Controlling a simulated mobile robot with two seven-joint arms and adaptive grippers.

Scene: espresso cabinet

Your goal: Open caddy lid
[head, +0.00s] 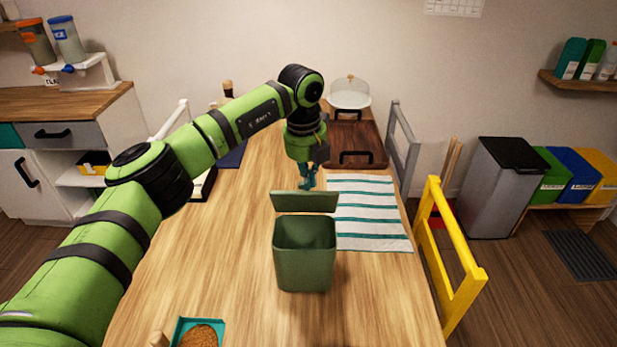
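The green caddy (304,268) stands upright on the wooden table, near the middle of the head view. Its lid (305,201) is raised at the far edge, and the dark inside of the caddy shows. My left gripper (307,184) points down just behind the raised lid, at its upper edge. Whether its fingers touch the lid, and whether they are apart or closed, is too small to tell. My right gripper does not show.
A striped cloth (372,238) lies right of the caddy. A brown tray (369,143) with black handles and a glass dome (349,94) are at the far end. A teal tray (181,331) is at the near left. A yellow chair (447,235) stands at the right edge.

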